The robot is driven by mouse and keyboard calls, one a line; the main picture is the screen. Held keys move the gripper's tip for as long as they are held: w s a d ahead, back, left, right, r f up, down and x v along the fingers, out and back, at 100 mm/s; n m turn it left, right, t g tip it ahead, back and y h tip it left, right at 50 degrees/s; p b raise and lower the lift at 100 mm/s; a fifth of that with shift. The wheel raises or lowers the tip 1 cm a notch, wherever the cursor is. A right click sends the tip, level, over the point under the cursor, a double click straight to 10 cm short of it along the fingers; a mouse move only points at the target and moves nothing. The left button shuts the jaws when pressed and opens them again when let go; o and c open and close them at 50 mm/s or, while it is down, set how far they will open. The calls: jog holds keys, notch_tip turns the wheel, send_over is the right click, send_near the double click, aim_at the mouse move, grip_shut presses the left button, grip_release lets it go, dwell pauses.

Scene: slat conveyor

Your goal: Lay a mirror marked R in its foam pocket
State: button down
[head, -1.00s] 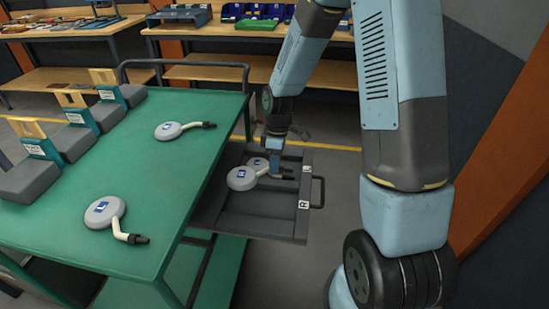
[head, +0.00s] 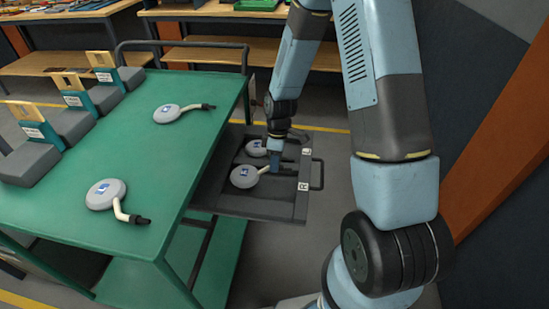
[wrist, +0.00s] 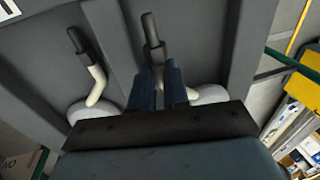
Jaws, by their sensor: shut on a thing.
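My gripper (head: 276,164) is shut on the stem of a mirror (head: 244,177), a round grey head with a blue-and-white label and a bent stem. It is over the dark foam tray (head: 255,207), level with the part between the L and R marks and nearer the R side. I cannot tell whether it touches the foam. In the wrist view its black stem end (wrist: 153,30) shows beyond the fingers (wrist: 160,90). A second mirror (head: 256,148) lies in the tray on the L side. The held mirror's mark is too small to read.
Two more mirrors lie on the green cart top (head: 137,146), one far (head: 168,113) and one near (head: 101,194). Grey blocks with teal-and-wood holders (head: 77,104) line its left edge. The tray's near part looks empty. A rail (head: 185,43) stands at the cart's far end.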

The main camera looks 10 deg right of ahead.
aim_at(274, 178)
jog(key=shift+f, duration=1.9)
jog(key=c, duration=1)
grip_release()
jog(key=shift+c, duration=0.2)
jog(key=shift+w, duration=0.1)
